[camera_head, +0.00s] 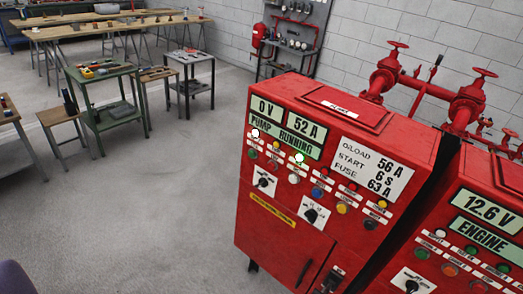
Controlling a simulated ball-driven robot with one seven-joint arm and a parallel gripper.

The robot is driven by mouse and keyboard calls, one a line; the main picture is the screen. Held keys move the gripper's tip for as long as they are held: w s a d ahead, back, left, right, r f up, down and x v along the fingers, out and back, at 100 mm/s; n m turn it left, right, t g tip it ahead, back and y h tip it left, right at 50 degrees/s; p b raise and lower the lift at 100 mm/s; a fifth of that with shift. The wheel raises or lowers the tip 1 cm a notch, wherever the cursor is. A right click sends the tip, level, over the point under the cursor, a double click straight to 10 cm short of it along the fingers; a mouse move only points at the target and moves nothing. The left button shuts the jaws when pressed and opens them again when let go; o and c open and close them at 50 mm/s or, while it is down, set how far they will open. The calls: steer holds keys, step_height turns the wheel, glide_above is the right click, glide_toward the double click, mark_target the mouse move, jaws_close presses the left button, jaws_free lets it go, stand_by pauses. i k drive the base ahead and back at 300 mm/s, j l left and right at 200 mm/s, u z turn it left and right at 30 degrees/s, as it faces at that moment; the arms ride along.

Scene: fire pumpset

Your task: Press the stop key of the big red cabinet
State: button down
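The big red cabinet (285,235) stands right of the middle, its sloped control face turned toward the camera. Its displays (286,121) read "0 V", "52 A" and "PUMP RUNNING". Below them are rows of small coloured keys and lamps, including a green one (252,154), a white one (293,179), a blue one (318,192), a yellow one (342,208) and a black one (370,224). Their labels are too small to read, so I cannot tell which is the stop key. My gripper is not in view.
A second red cabinet (478,235) with "12.6 V" and "ENGINE" displays stands close at the right, cut by the frame. Red pipes and valves (420,85) rise behind. A green trolley (105,95) and workbenches stand at the back left. The grey floor (140,210) left of the cabinet is clear.

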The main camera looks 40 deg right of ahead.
mark_target(271, 166)
steer(key=i+l, duration=0.8)
steer(key=l+z, duration=0.05)
steer(key=l, duration=0.05)
